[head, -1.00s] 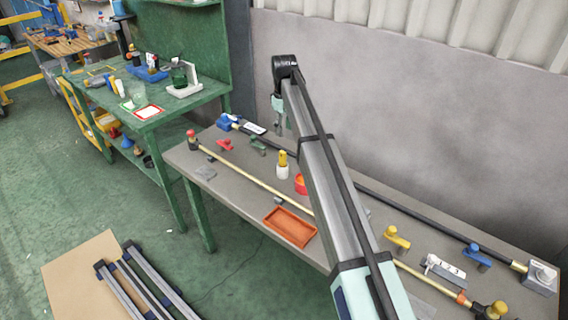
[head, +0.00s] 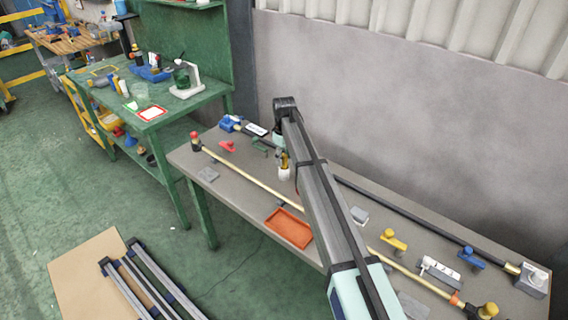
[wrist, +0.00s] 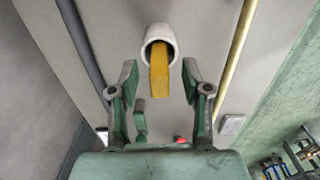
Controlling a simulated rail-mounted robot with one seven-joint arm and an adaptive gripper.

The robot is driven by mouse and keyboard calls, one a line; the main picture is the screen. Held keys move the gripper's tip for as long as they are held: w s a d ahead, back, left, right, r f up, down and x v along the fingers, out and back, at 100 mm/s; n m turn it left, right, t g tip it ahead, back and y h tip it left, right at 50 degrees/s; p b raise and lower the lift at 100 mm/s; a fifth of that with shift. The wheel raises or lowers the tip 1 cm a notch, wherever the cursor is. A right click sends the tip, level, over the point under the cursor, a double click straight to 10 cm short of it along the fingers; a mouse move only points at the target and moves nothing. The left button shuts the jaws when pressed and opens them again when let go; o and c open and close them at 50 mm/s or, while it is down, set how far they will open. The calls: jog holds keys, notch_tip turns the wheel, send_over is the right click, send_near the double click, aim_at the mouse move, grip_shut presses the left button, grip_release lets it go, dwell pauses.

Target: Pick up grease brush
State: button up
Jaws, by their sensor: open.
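The grease brush shows as a yellow handle (wrist: 159,78) standing out of a white cup (wrist: 161,38) in the wrist view. In the head view the yellow handle (head: 284,160) and the white cup (head: 284,174) are on the grey bench, partly beside my arm. My gripper (wrist: 160,84) is open, with one finger on each side of the handle's near end as seen in the wrist view. I cannot tell whether the handle is fully between the fingers in depth. The brush's bristles are hidden in the cup. In the head view my arm mostly covers the gripper.
A dark rod (wrist: 82,42) and a brass rod (wrist: 237,50) run along either side of the cup. A green clamp (head: 260,146) and a red part (head: 227,146) lie nearby. An orange tray (head: 289,228) sits at the bench's front. A wall (head: 400,130) stands behind.

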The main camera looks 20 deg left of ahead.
jog(key=shift+f, duration=0.95)
grip_shut()
jog(key=shift+r, duration=0.1)
notch_tip(320, 180, up, 20)
jog(key=b, duration=0.5)
